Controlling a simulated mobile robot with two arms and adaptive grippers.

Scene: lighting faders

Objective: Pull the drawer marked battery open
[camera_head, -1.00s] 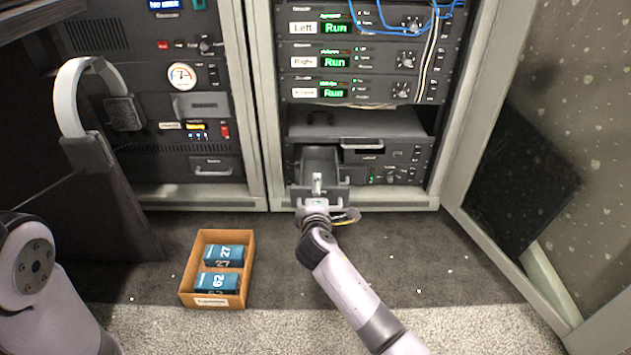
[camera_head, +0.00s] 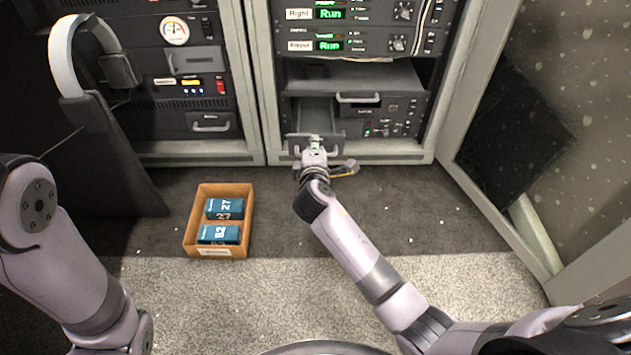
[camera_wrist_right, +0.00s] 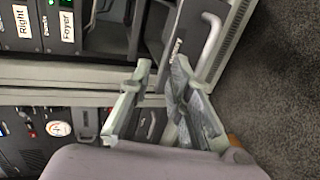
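A dark grey drawer (camera_head: 330,146) stands pulled out low in the right-hand rack, its inside visible from above. Its marking is too small to read in the head view. In the right wrist view a drawer front (camera_wrist_right: 189,45) with a pale bar handle and a small label lies beside the fingers. My right gripper (camera_head: 315,143) is at the top of the drawer front. In the right wrist view its fingers (camera_wrist_right: 162,66) are apart, around or beside the front's edge; contact is unclear. My left arm shows at the lower left, its gripper out of view.
A cardboard box (camera_head: 190,240) with blue packs lies on the floor left of my right arm. Headphones (camera_head: 62,60) hang at the left. An open door (camera_head: 560,130) stands at the right. The floor before the rack is mostly clear.

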